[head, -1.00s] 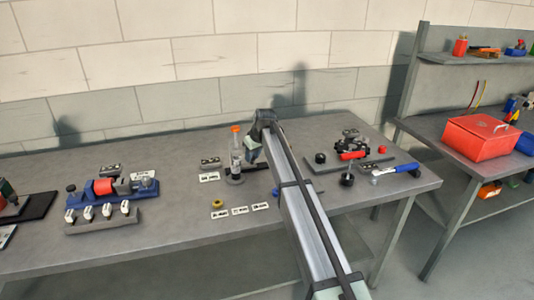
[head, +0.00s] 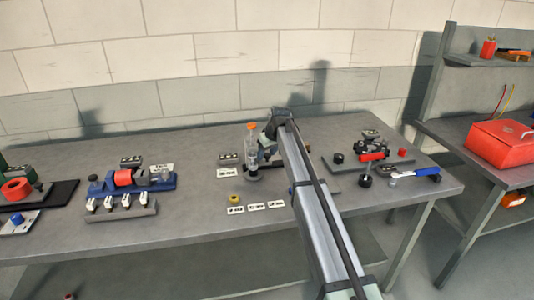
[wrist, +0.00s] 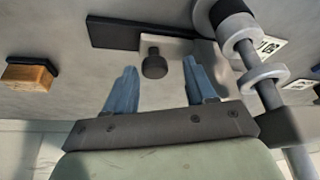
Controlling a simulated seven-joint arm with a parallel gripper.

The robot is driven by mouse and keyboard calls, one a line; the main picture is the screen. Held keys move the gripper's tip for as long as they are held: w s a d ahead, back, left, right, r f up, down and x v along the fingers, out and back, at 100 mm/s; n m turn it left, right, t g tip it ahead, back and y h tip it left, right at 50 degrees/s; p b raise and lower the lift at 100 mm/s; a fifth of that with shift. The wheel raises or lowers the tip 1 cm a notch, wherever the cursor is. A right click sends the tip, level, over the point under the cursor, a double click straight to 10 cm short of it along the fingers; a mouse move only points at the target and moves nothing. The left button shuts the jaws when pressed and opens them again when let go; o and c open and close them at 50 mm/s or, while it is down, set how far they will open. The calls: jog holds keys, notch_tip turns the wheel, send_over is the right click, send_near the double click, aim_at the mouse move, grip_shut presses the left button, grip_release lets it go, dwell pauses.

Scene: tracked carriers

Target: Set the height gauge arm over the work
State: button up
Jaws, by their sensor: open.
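The height gauge (head: 252,158) stands upright on the bench, a clear-grey post with an orange top on a round base. In the wrist view its post with pale collars (wrist: 253,65) runs down the right side, beside my fingers. My gripper (wrist: 160,82) is open, with its two blue fingers apart. A dark round knob (wrist: 153,64) on a light plate shows between and just beyond the fingertips; I see no grip on it. In the head view my arm hides most of the gripper, just right of the gauge. I cannot tell which part is the work.
A blue fixture (head: 132,183) with a red roll stands left. A fixture with black knobs and a red handle (head: 372,156) stands right of my arm. A brown block (wrist: 30,73) lies left in the wrist view.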

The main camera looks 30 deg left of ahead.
jog(key=v, duration=1.3)
jog(key=shift+r, duration=0.3)
jog(key=shift+d, duration=0.2)
jog(key=s+d+f+m, duration=0.2)
jog(key=s+d+f, duration=0.3)
jog(key=s+d, duration=0.1)
jog(key=s+d+f+m+g, duration=0.1)
jog(key=s+d+f+m, duration=0.1)
jog(key=s+d+f, duration=0.3)
jog(key=s+d+f+m+y, duration=0.1)
jog(key=s+d+f+m, duration=0.2)
jog(key=s, duration=0.9)
jog(key=shift+d+f, duration=0.75)
jog(key=shift+d, duration=0.2)
jog(key=shift+d+f, duration=0.75)
jog(key=shift+d, duration=0.2)
jog(key=d+f+m+g+h, duration=0.2)
jog(key=d+f+m+h, duration=0.1)
jog(key=d+f, duration=2.15)
jog(key=s+d+f+m+g+h, duration=0.2)
jog(key=s+d+f+m+g, duration=0.1)
jog(key=s+d+f, duration=1.25)
jog(key=s+d+f+g, duration=0.1)
jog(key=s+d+f, duration=0.2)
jog(key=s, duration=0.3)
jog(key=s+d+f+g, duration=0.1)
jog(key=s+d+f, duration=0.3)
jog(key=s, duration=0.2)
jog(key=shift+m+g, duration=0.3)
